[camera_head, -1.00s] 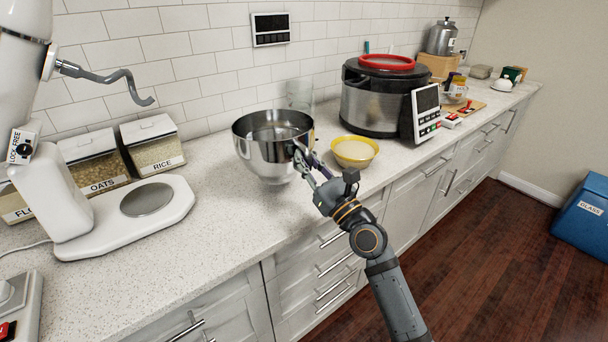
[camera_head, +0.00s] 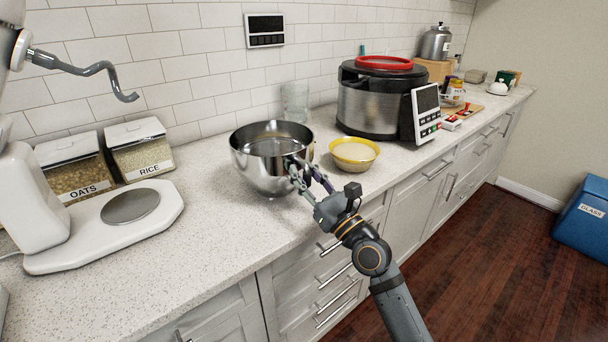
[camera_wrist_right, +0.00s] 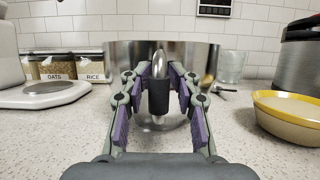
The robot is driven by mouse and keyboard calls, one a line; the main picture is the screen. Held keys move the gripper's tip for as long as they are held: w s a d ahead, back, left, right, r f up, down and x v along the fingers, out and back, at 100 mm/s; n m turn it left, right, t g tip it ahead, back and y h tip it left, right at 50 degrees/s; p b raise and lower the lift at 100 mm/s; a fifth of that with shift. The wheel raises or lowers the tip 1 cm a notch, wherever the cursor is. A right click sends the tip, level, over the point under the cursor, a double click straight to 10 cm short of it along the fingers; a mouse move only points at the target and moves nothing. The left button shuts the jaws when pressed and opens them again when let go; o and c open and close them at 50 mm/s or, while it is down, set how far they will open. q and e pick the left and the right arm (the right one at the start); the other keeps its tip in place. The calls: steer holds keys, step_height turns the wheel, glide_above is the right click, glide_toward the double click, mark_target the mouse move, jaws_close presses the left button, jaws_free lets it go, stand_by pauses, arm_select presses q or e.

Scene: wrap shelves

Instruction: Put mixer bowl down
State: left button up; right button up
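The mixer bowl (camera_head: 255,168), shiny steel, stands upright on the speckled counter (camera_head: 225,225), to the right of the white mixer. In the right wrist view the bowl (camera_wrist_right: 115,58) is straight ahead. Its dark handle (camera_wrist_right: 159,97) stands between my right fingers, with gaps on both sides. My right gripper (camera_head: 308,176) is open around the handle at the bowl's near right side; it also shows in the right wrist view (camera_wrist_right: 156,105). My left gripper is not in view.
The mixer base (camera_head: 155,222) and the oats and rice bins (camera_head: 139,147) are at the left. A yellow-rimmed bowl (camera_head: 355,163) sits close on the right, before a large steel cooker (camera_head: 366,115). A clear glass (camera_head: 295,105) stands behind. Counter in front is clear.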

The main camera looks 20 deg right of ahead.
steer(key=shift+o, duration=0.5)
steer(key=v, duration=1.2)
steer(key=shift+a, duration=0.1)
